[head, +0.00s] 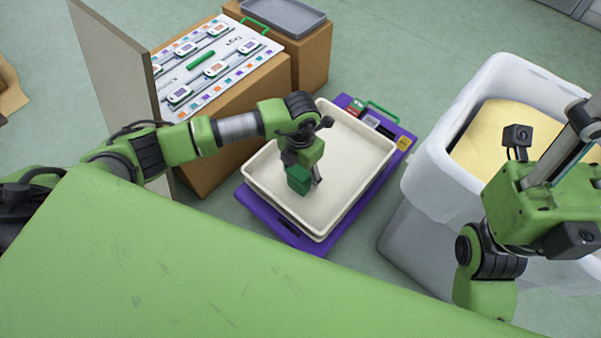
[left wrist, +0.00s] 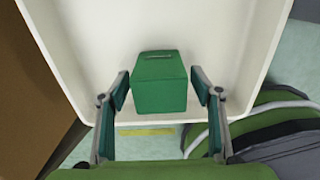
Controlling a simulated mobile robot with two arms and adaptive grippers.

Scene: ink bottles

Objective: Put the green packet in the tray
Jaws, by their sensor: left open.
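The green packet (head: 298,180) is a dark green box. It shows over the floor of the cream tray (head: 347,150), near its left side; I cannot tell whether it rests there. In the left wrist view the packet (left wrist: 160,84) appears upright against the tray's pale inside (left wrist: 205,38). My left gripper (head: 316,178) is at the packet. Its fingers are open on either side, with small visible gaps. The gripper partly covers the packet in the head view. My right arm is at the right edge; its fingers do not show.
The tray stands on a purple base (head: 275,222). A cardboard box (head: 215,148) bearing a white patterned board is behind left, beside an upright panel (head: 115,65). A grey tray (head: 284,15) sits on another box. A large white bin (head: 428,172) stands right.

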